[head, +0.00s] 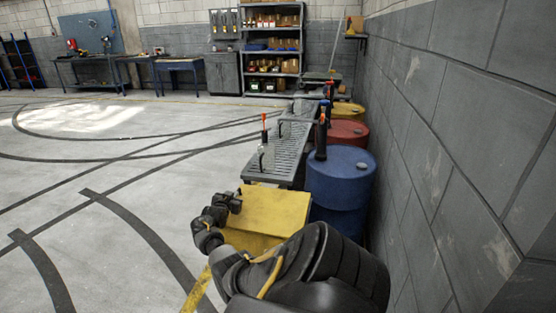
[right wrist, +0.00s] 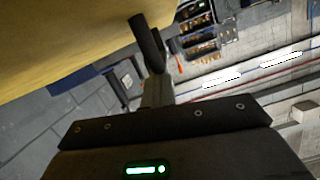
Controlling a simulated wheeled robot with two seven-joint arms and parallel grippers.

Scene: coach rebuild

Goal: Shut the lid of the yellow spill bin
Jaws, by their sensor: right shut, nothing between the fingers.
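The yellow spill bin (head: 276,208) stands low in the middle of the head view, in front of the grey grated bench. Its flat yellow lid faces up; I cannot tell whether it is fully down, and my right arm hides part of the bin's front. My right gripper (head: 237,200) is shut and empty at the left edge of the lid. In the right wrist view the yellow panel (right wrist: 70,40) fills the upper left, and the dark fingers (right wrist: 148,45) overlap its edge; contact is unclear. My left gripper is not in view.
A blue drum (head: 340,178), a red drum (head: 347,133) and a yellow drum (head: 349,112) line the block wall (head: 470,130) on the right. The grated bench (head: 282,143) holds upright tools. Open floor (head: 90,180) lies to the left.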

